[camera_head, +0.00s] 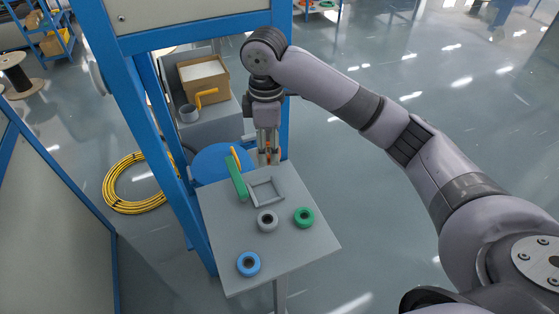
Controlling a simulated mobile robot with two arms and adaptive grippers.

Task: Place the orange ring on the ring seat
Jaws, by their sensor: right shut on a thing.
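My right gripper (268,155) points down over the far edge of the small grey table. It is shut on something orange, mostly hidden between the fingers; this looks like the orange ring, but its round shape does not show. A low square grey frame (252,197) lies on the table just in front of the gripper. No part is clearly recognisable as the ring seat. A blue round disc (208,165) is beyond the table, left of the gripper. My left gripper is out of view.
On the table (230,235) lie a grey ring (267,221), a green ring (304,217) and a blue ring (248,264). A green bar (237,178) stands by the frame's left side. A blue post (172,165) rises left of the table. The table's front right is clear.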

